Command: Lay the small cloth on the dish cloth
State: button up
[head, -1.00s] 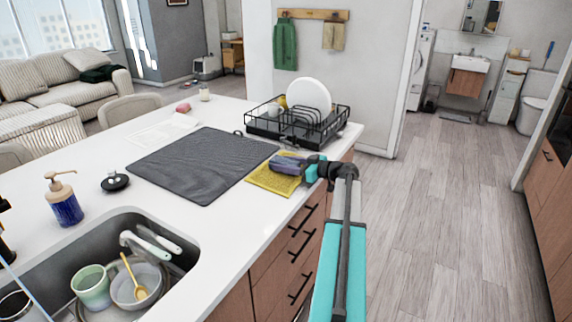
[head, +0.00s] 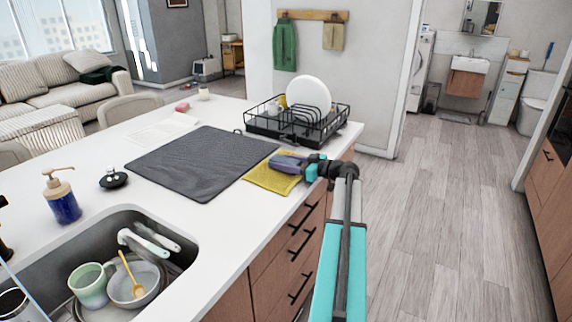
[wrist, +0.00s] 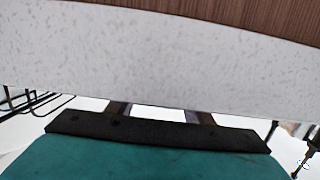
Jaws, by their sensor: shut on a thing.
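The small cloth looks like a folded blue-grey bundle (head: 287,162) in the head view. My gripper (head: 308,167) is shut on its right end. The bundle is over the far part of a flat yellow cloth (head: 270,181), which I take for the dish cloth. The yellow cloth lies on the counter near its right edge, partly covered by the bundle. I cannot tell whether the bundle touches it. In the wrist view my gripper's fingers (wrist: 161,112) show only as short stubs behind a dark bar, and the held cloth is not clear.
A large dark grey mat (head: 200,163) lies left of the yellow cloth. A black dish rack (head: 262,124) with a white plate (head: 308,94) stands behind. The sink (head: 75,250) with dishes is at the front left. Drawers (head: 290,245) are below the counter edge.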

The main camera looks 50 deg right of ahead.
jog(key=shift+a+f, duration=0.2)
jog(key=shift+f, duration=0.4)
jog(key=o, duration=1.1)
jog(key=shift+w+d+f, duration=0.1)
jog(key=shift+f, duration=0.05)
jog(key=shift+r, duration=0.2)
jog(key=shift+d+r+p, duration=0.1)
jog(key=shift+r+p, duration=0.25)
jog(key=shift+p, duration=0.05)
jog(key=shift+r+p, duration=0.5)
jog(key=shift+p, duration=0.25)
jog(key=b+v, duration=0.2)
jog(key=v, duration=1)
jog(key=shift+b, duration=0.3)
